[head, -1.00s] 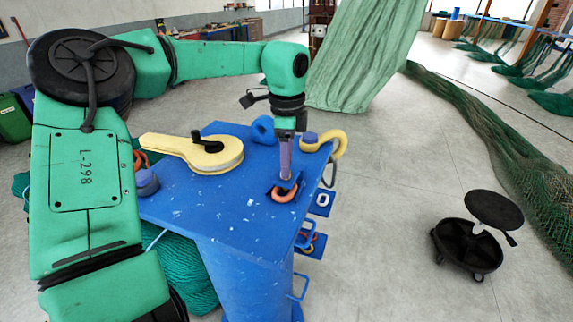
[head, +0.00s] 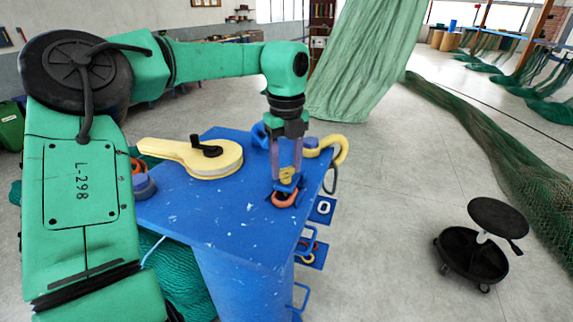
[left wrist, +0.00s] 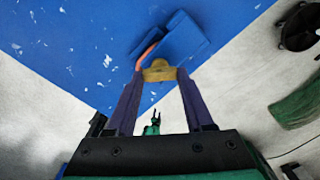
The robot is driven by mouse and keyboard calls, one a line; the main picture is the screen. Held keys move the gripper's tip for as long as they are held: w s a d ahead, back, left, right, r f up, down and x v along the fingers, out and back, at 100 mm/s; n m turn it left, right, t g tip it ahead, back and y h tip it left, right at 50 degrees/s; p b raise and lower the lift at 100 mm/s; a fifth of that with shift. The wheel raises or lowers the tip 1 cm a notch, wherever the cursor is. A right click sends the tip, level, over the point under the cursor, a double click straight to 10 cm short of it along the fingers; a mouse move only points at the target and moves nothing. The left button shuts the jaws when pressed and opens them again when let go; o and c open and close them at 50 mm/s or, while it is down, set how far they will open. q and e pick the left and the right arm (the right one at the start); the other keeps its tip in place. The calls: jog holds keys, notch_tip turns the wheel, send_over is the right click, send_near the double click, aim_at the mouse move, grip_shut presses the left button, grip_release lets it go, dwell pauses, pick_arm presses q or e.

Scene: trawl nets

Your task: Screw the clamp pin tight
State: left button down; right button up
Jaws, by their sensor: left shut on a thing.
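My left gripper (head: 287,172) points straight down over the right edge of the blue table. Its two purple fingers are shut on the brass-yellow head of the clamp pin (head: 287,175). The pin head also shows between the fingertips in the left wrist view (left wrist: 159,74). Directly below it is a blue clamp (left wrist: 172,40) at the table edge, with an orange ring (head: 284,198) at it. The pin's thread is hidden, so I cannot tell how deep it sits. My right gripper is not seen.
Green nets (head: 375,60) hang behind.

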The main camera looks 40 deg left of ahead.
pick_arm(q)
jog(key=m, duration=0.5)
jog(key=shift+s+m, duration=0.1)
jog(key=shift+m, duration=0.2)
jog(key=m+p, duration=0.1)
jog(key=m, duration=0.4)
jog(key=shift+a, duration=0.1)
jog(key=m, duration=0.5)
jog(key=shift+m+p, duration=0.4)
jog(key=m+p, duration=0.1)
jog(key=m, duration=0.5)
jog(key=shift+a+r, duration=0.1)
jog(key=shift+a, duration=0.05)
jog(key=m, duration=0.6)
jog(key=shift+w+m+p, duration=0.2)
jog(key=shift+m+p, duration=0.1)
jog(key=shift+p, duration=0.1)
jog(key=m, duration=0.5)
jog(key=shift+w+r+p, duration=0.1)
jog(key=shift+p, duration=0.2)
jog(key=m, duration=0.6)
jog(key=shift+w, duration=0.1)
jog(key=m, duration=0.5)
jog(key=shift+m+p, duration=0.3)
jog(key=shift+p, duration=0.1)
